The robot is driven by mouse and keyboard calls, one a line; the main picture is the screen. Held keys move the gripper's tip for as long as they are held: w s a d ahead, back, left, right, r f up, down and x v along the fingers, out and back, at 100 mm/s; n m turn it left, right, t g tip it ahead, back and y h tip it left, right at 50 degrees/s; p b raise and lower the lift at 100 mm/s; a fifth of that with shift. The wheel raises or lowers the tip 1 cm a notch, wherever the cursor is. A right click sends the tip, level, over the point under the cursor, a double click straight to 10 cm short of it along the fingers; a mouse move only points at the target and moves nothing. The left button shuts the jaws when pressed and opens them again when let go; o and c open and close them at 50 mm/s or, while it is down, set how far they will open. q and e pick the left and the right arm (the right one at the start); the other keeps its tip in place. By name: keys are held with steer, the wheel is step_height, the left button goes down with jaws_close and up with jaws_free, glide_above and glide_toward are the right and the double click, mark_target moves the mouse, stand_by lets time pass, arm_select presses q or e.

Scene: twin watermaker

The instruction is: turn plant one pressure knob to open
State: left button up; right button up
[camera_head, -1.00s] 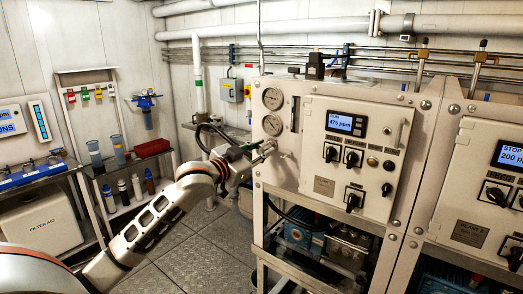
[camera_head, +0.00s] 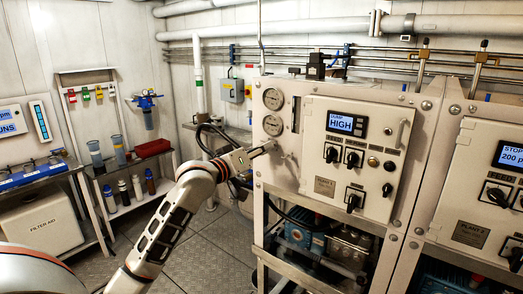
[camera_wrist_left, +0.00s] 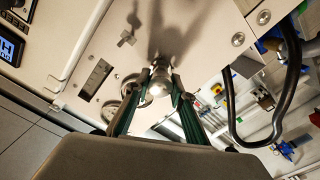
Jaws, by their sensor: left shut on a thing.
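The plant one panel (camera_head: 350,112) is a pale cabinet front with a lit display (camera_head: 346,123) reading "DUMP HIGH". My left gripper (camera_head: 268,149) reaches its left part, just below two round gauges (camera_head: 272,99). In the left wrist view, the green-sided fingers of my left gripper (camera_wrist_left: 160,86) are shut on a round silver metal knob (camera_wrist_left: 159,75) that stands out from the panel. In the head view the gripper mostly hides this knob. Any mark showing how far it is turned cannot be made out. My right gripper is in neither view.
Black switch knobs (camera_head: 352,159) sit on the panel to the right of the gripper. The plant two cabinet (camera_head: 470,232) stands further right. A shelf rack (camera_head: 128,205) with bottles is at left. The floor (camera_head: 215,245) between rack and cabinet is clear.

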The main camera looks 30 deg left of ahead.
arm_select(q)
steer(key=n, duration=0.5)
steer(key=shift+f, duration=0.1)
stand_by(0.5)
steer(key=o, duration=1.1)
steer(key=s, duration=0.8)
steer(key=s+a, duration=0.1)
steer(key=s, duration=0.3)
